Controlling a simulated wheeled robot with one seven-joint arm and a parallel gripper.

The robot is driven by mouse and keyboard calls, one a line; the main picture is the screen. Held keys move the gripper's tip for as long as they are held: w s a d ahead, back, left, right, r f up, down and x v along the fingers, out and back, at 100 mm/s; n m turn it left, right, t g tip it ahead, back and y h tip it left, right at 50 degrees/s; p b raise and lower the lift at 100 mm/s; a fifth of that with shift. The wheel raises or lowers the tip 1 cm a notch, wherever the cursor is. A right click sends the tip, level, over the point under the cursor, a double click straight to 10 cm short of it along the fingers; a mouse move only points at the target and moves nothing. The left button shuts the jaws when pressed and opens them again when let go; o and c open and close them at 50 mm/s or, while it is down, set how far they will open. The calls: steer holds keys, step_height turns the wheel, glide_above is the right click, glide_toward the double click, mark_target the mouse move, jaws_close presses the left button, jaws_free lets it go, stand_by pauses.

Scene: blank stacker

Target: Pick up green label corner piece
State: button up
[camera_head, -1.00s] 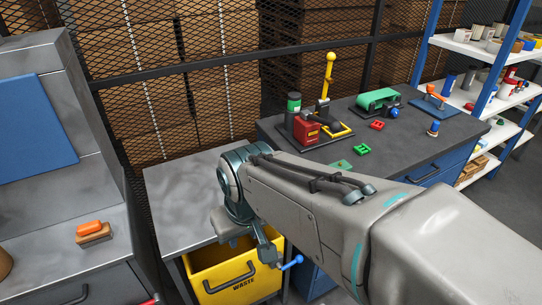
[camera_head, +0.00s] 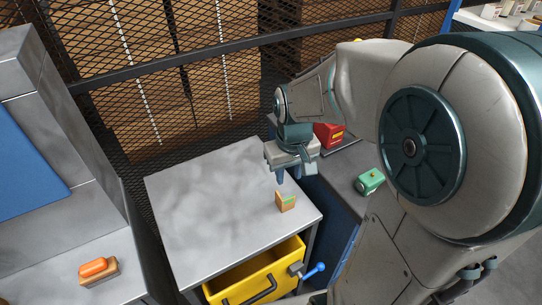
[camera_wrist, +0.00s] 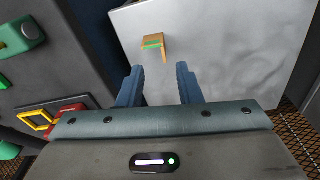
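The corner piece (camera_head: 285,203) is a small tan wooden block with a green label. It stands near the right edge of the grey metal table (camera_head: 205,190). In the wrist view the piece (camera_wrist: 153,43) shows beyond the fingertips, a little left of the middle between them. My gripper (camera_head: 291,176) points down above and close to the piece in the head view. In the wrist view my gripper (camera_wrist: 159,72) has its two blue-grey fingers apart, with nothing between them. No contact with the piece shows.
A dark bench with a red box (camera_head: 328,136) and a green part (camera_head: 370,181) adjoins on the right. The rest of the grey table is clear.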

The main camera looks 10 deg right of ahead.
steer(key=p, duration=0.1)
glide_above(280, 196)
step_height(280, 196, down, 2)
steer(key=shift+n+g, duration=0.5)
steer(key=f, duration=0.9)
steer(key=shift+w+d+f+p, duration=0.1)
steer(key=shift+w+f+p, duration=0.15)
steer(key=shift+f+p, duration=0.15)
steer(key=shift+s+f+p, duration=0.2)
steer(key=shift+f+p, duration=0.3)
steer(key=shift+f, duration=2.15)
jaws_close()
